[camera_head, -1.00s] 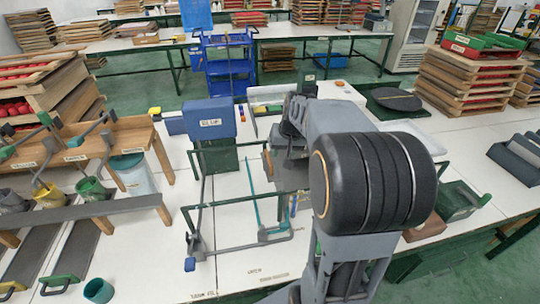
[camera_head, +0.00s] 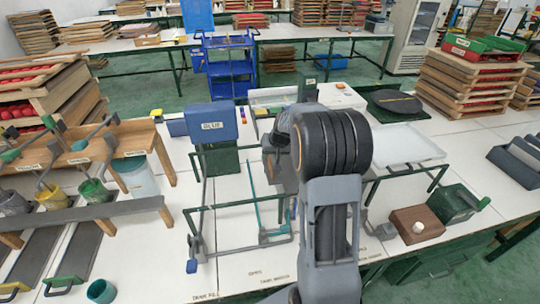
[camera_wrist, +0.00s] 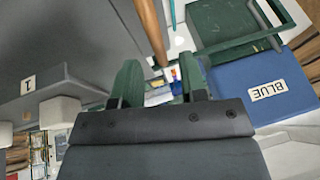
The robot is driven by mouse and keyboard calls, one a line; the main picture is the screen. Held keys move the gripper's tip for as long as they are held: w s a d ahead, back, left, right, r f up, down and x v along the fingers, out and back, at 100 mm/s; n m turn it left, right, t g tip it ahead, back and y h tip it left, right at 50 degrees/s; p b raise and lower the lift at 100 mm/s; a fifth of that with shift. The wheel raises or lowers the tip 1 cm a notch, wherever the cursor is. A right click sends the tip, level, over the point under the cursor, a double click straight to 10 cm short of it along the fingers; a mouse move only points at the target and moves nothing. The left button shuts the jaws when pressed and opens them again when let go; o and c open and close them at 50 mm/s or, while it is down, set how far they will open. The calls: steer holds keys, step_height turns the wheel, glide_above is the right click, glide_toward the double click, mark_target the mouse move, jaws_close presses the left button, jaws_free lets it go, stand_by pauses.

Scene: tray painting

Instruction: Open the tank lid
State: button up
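A blue box-shaped top labelled BLUE (camera_head: 210,120) sits over a dark green body (camera_head: 215,160) at the back of the white table. I cannot tell for sure whether this is the tank and its lid. In the wrist view the blue top (camera_wrist: 262,88) and the green body (camera_wrist: 222,22) lie to the right of my gripper (camera_wrist: 160,78), apart from it. Its two green fingers are spread with nothing held between them. In the head view my arm hides most of the gripper.
A dark green frame (camera_head: 197,208) stands in front of the blue top. A wooden rack (camera_head: 135,140) with paint cups is at left. A pale tray (camera_head: 405,145), a brown box (camera_head: 417,222) and a green box (camera_head: 452,203) are at right. The front table strip is mostly clear.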

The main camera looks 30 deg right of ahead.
steer(key=shift+x, duration=1.1)
jaws_close()
